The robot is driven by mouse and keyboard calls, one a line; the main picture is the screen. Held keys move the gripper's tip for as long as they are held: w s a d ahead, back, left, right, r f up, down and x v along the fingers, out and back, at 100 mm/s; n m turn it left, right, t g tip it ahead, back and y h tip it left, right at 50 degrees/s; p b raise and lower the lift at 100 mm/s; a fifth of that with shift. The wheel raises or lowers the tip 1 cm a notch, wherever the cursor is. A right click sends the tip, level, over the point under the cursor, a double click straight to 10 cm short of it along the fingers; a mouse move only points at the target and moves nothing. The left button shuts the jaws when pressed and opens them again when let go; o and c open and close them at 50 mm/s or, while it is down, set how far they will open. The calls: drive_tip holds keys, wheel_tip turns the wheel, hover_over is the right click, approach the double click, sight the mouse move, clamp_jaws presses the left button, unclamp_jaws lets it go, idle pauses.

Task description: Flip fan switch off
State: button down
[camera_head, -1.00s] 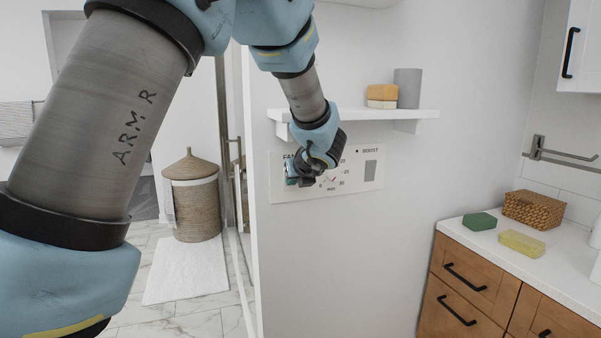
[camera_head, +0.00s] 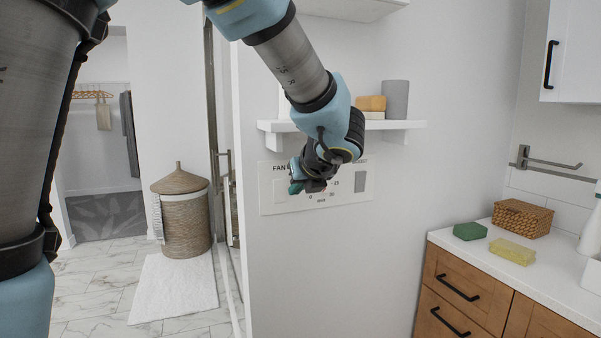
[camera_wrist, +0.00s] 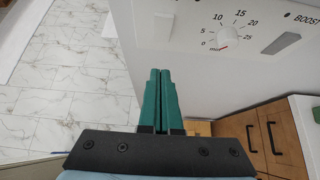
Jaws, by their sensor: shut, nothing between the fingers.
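The white control panel (camera_head: 268,198) is on the wall below a shelf; its FAN label shows at the upper left in the head view. In the wrist view, a pale rectangular switch (camera_wrist: 163,29) is at the panel's left, a round dial (camera_wrist: 228,37) in the middle and the grey BOOST switch (camera_wrist: 287,38) at the right. My gripper (camera_head: 294,188) is in front of the panel's left part and hides the left switch there. In the wrist view its green fingers (camera_wrist: 160,72) are shut together and empty. Their tips appear below the left switch, with a gap in the picture.
The white shelf (camera_head: 410,125) juts out just above the panel, with a grey cup (camera_head: 395,99) on it. A counter (camera_head: 455,224) with sponges and a basket stands at the right. A wicker hamper (camera_head: 184,225) and white mat (camera_head: 175,285) are at the left.

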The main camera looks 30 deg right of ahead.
drive_tip(key=r+n+b, duration=0.1)
drive_tip(key=n+b, duration=0.1)
drive_tip(key=n, duration=0.4)
drive_tip(key=r+n+g+b, duration=0.1)
drive_tip(key=r+n+b, duration=0.1)
drive_tip(key=n, duration=0.4)
drive_tip(key=r+n+b, duration=0.1)
drive_tip(key=n+b, duration=0.1)
drive_tip(key=n, duration=0.4)
drive_tip(key=shift+s+d+r+b, duration=0.25)
drive_tip(key=shift+s+b, duration=0.05)
drive_tip(key=shift+s, duration=0.1)
